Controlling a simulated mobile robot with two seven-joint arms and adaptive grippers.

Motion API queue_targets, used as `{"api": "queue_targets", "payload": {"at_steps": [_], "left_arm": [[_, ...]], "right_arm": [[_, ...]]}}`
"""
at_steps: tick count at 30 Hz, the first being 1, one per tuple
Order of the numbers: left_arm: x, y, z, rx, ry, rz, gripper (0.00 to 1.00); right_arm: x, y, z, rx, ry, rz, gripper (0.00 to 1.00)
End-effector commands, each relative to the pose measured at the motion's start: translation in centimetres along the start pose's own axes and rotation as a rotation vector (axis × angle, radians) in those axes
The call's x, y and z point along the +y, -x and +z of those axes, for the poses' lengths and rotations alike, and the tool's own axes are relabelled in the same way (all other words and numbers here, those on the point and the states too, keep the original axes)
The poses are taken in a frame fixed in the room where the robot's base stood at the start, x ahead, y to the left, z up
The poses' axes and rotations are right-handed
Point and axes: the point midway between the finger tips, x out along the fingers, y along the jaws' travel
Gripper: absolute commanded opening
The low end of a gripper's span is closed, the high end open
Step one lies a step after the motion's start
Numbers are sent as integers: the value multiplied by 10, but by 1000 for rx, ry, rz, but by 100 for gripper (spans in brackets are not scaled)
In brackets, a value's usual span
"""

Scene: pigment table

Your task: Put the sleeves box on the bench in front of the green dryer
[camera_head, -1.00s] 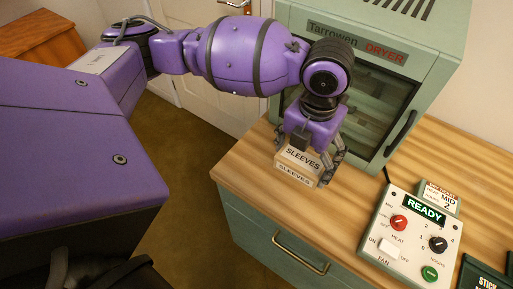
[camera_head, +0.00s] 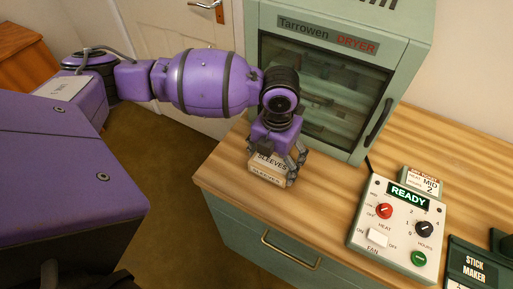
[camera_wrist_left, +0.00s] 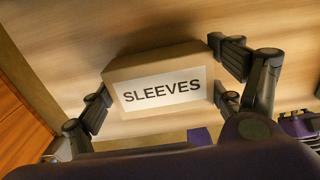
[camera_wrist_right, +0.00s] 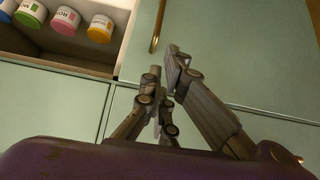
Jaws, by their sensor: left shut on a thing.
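The sleeves box (camera_head: 265,179) is a small tan carton with white SLEEVES labels. It is at the bench's (camera_head: 330,205) left end, in front of the green dryer (camera_head: 252,75). In the left wrist view the box (camera_wrist_left: 160,92) sits level between the fingers over the wood. I cannot tell whether its underside touches the bench. My right gripper (camera_wrist_right: 166,68) shows only in its wrist view, its fingertips close together with nothing between them, before green cabinet fronts.
A control panel (camera_head: 391,241) with a READY display stands right of the box. A green stick maker (camera_head: 470,266) is at the lower right. Bare wood lies between box and panel. An open drawer (camera_wrist_right: 70,55) holding several coloured jars shows in the right wrist view.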

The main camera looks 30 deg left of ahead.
Motion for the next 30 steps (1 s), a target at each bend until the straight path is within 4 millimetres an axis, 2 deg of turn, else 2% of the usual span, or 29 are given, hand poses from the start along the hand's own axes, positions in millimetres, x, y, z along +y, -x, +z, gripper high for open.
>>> {"api": "queue_targets", "payload": {"at_steps": [3,4,6,7,20,23,30], "left_arm": [[0,-2,1,-2,0,0,56],[0,-2,1,-2,0,0,89],[0,-2,1,-3,-1,0,98],[0,-1,1,-3,-1,0,100],[-1,4,2,-5,-1,0,100],[-1,16,2,-7,-2,0,100],[-1,68,3,-10,-2,0,100]], "right_arm": [[-1,0,0,0,-4,-1,0],[-1,0,0,0,-4,-1,0],[-2,0,0,0,-3,-1,0],[-2,0,0,0,-3,-1,0],[1,0,0,-1,8,-2,0],[2,1,-1,0,10,-2,0],[1,2,-5,4,10,-3,0]]}}
